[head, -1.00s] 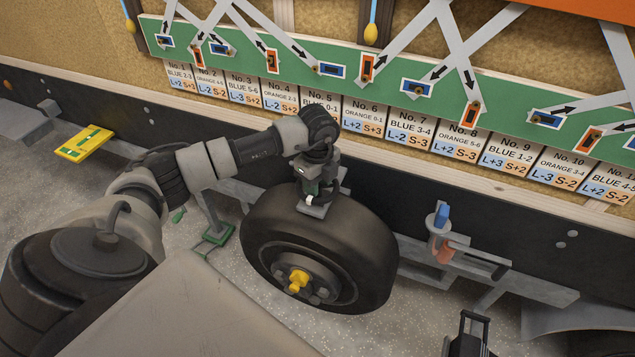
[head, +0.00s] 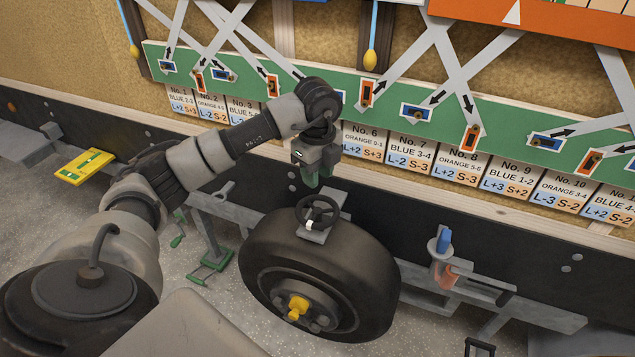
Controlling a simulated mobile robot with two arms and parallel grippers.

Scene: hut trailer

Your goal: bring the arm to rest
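My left arm comes in from the left in the head view and reaches over the trailer wheel. My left gripper (head: 318,176) points down above a small dark handwheel (head: 318,214) and is apart from it. I cannot make out clearly whether its fingers are open or shut; nothing shows held in it. The handwheel sits on a grey bracket (head: 318,235) over the black tyre (head: 345,262).
A green board (head: 420,115) with levers and numbered cards lines the wall behind my arm. A blue-topped post (head: 442,242) stands right of the tyre, on the grey frame. A green-footed stand (head: 210,268) is left of the tyre.

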